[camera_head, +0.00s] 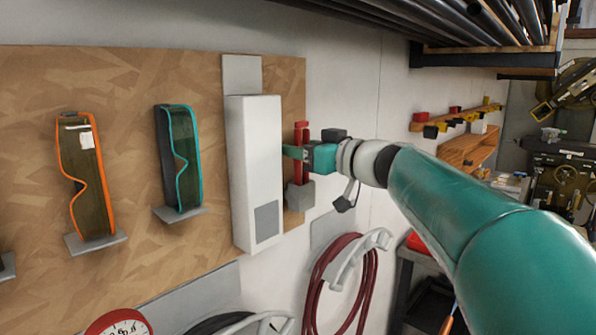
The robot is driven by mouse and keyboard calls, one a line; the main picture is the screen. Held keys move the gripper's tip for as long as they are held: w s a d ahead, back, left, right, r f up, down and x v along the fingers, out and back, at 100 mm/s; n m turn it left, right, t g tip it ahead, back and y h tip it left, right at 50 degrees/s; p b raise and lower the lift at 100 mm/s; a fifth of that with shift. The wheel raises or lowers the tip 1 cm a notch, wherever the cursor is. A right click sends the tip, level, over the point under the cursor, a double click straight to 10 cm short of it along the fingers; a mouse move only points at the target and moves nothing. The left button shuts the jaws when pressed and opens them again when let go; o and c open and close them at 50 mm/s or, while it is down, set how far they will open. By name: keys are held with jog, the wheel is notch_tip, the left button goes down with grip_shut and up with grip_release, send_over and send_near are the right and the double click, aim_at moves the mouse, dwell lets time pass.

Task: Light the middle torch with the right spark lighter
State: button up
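My gripper (294,153) is at the end of my teal arm, which reaches in from the right. It is at a narrow upright red object (301,136) on the right edge of the wooden board. One teal finger crosses in front of the red object; the other finger is not clearly seen. I cannot tell whether the fingers are shut on it. The red object stands above a grey block (300,196). It may be a spark lighter in its holder, but it is too small to be sure. I cannot make out any torch in this view.
A tall white box (252,160) stands out from the wooden board (120,265) just left of my gripper. Two pairs of goggles (88,180) (180,160) sit on small shelves further left. A red hose (320,290) hangs below. Pipes (460,20) lie on a rack overhead.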

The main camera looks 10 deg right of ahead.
jog(key=c, duration=0.6)
jog(key=shift+r, duration=3.35)
jog(key=v, duration=1.2)
jog(key=shift+w+a, duration=0.1)
